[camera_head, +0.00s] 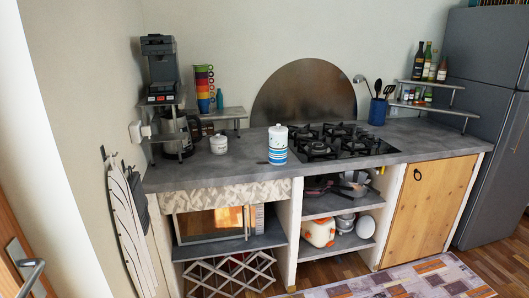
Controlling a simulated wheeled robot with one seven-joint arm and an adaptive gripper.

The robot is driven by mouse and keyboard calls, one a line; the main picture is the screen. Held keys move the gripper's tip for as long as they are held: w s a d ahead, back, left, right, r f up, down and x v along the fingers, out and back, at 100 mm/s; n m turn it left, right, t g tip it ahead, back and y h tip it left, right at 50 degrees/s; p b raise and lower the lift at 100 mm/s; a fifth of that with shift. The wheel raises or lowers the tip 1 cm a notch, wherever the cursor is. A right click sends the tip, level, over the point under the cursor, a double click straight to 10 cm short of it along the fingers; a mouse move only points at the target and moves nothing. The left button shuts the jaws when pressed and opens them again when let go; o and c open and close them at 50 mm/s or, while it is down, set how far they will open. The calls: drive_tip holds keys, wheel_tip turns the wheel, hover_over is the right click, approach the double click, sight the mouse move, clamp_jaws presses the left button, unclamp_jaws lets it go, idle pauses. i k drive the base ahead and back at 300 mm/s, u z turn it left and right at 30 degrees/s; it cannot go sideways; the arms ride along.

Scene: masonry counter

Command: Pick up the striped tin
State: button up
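The striped tin (278,146) is white with blue bands and a pale lid. It stands upright on the grey counter (240,172), near the front edge and just left of the gas hob. My gripper is not in view, so I cannot see its state or its position relative to the tin.
A small pale lidded pot (218,144) stands left of the tin. The black gas hob (345,143) lies to its right. A coffee machine (160,68) on a shelf fills the left corner. A blue utensil pot (377,111) stands at the back right.

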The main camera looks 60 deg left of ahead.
sight(277, 144)
drive_tip(key=u, duration=1.7)
drive_tip(key=i, duration=0.65)
